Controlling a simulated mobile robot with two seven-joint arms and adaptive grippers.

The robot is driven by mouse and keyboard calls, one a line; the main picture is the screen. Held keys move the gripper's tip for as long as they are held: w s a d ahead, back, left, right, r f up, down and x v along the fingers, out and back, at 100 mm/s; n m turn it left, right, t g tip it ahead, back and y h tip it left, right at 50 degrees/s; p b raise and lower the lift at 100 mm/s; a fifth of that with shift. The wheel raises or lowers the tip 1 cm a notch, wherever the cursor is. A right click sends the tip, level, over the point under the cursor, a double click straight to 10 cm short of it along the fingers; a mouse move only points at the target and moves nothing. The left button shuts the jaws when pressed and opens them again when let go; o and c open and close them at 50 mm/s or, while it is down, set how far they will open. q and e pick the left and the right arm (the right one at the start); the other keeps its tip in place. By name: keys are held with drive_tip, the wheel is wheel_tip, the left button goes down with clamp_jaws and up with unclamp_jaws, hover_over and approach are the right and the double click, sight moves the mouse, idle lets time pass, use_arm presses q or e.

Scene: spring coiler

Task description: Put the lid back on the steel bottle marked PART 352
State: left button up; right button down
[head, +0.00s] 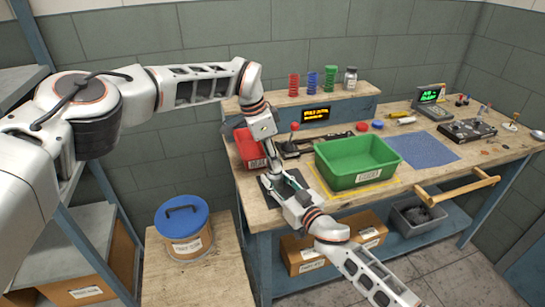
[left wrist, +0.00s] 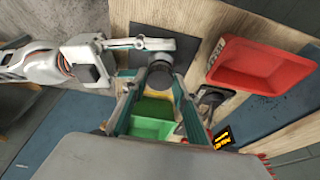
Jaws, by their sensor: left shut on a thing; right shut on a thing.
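My left gripper (head: 271,157) points down over the left part of the bench. In the left wrist view its teal fingers (left wrist: 158,100) are shut on a dark round piece (left wrist: 160,80), which looks like the lid. My right gripper (head: 279,179) reaches in from the lower right, just below the left one, and also shows in the left wrist view (left wrist: 138,44). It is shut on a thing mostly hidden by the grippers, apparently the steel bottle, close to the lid. No PART 352 marking is readable. Whether lid and bottle touch, I cannot tell.
A green bin (head: 357,172) stands to the right of the grippers, a red bin (head: 247,146) behind left. A black mat (head: 266,197) lies beneath. Behind are a red-knobbed lever (head: 294,128) and a shelf with coloured springs and a labelled jar (head: 350,79).

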use_arm(q)
drive_tip(key=shift+f, duration=0.3)
drive_tip(key=shift+w+m, duration=0.2)
drive_tip(key=shift+m, duration=0.4)
drive_tip(key=shift+m+g, duration=0.4)
drive_tip(key=shift+m, duration=0.6)
use_arm(e)
drive_tip(key=shift+f, duration=0.1)
use_arm(q)
drive_tip(key=o, duration=0.7)
